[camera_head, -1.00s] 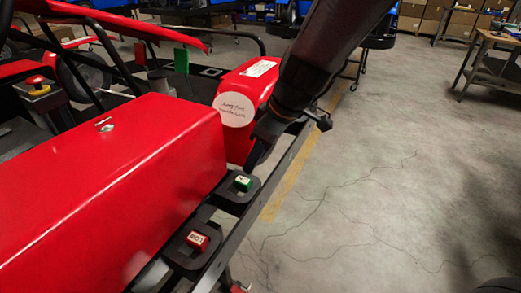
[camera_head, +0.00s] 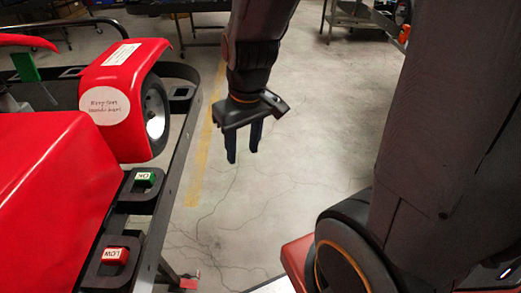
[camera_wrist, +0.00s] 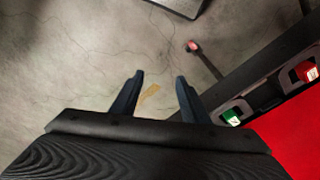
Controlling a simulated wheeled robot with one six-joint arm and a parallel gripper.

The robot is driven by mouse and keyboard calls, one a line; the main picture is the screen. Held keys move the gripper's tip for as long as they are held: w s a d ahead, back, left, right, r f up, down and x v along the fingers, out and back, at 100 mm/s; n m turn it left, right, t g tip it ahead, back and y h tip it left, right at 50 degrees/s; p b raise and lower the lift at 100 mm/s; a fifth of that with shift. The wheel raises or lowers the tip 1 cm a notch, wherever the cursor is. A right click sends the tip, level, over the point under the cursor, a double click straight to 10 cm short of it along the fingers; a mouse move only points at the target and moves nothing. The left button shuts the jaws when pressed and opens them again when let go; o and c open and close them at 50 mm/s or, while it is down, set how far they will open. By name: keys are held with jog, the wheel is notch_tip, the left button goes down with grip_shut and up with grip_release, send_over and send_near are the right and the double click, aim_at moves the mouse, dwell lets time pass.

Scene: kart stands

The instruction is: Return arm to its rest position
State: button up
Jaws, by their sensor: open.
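My gripper (camera_head: 243,158) hangs with its fingers down over the bare floor, to the right of the kart stand. Its two dark fingers are apart with nothing between them. The wrist view also shows the open fingers (camera_wrist: 157,95) above the concrete floor. My arm reaches down from the top of the head view, and a large part of it fills the right side. The gripper is clear of the kart and of the stand's black rail.
The red kart (camera_head: 50,190) stands at left. On the stand's black rail (camera_head: 178,165) sit a green "OK" block (camera_head: 145,179) and a red "LOW" block (camera_head: 115,255); both also show in the wrist view. Workbenches (camera_head: 365,18) stand at the back. Open floor lies between.

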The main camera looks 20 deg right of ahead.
jog(key=d+m, duration=0.1)
jog(key=s+d, duration=0.1)
jog(key=s+d+m, duration=0.1)
jog(key=d, duration=0.1)
jog(key=shift+s+f+m+h, duration=0.15)
jog(key=shift+f+m+h, duration=0.15)
jog(key=shift+f, duration=0.1)
dwell(0.9)
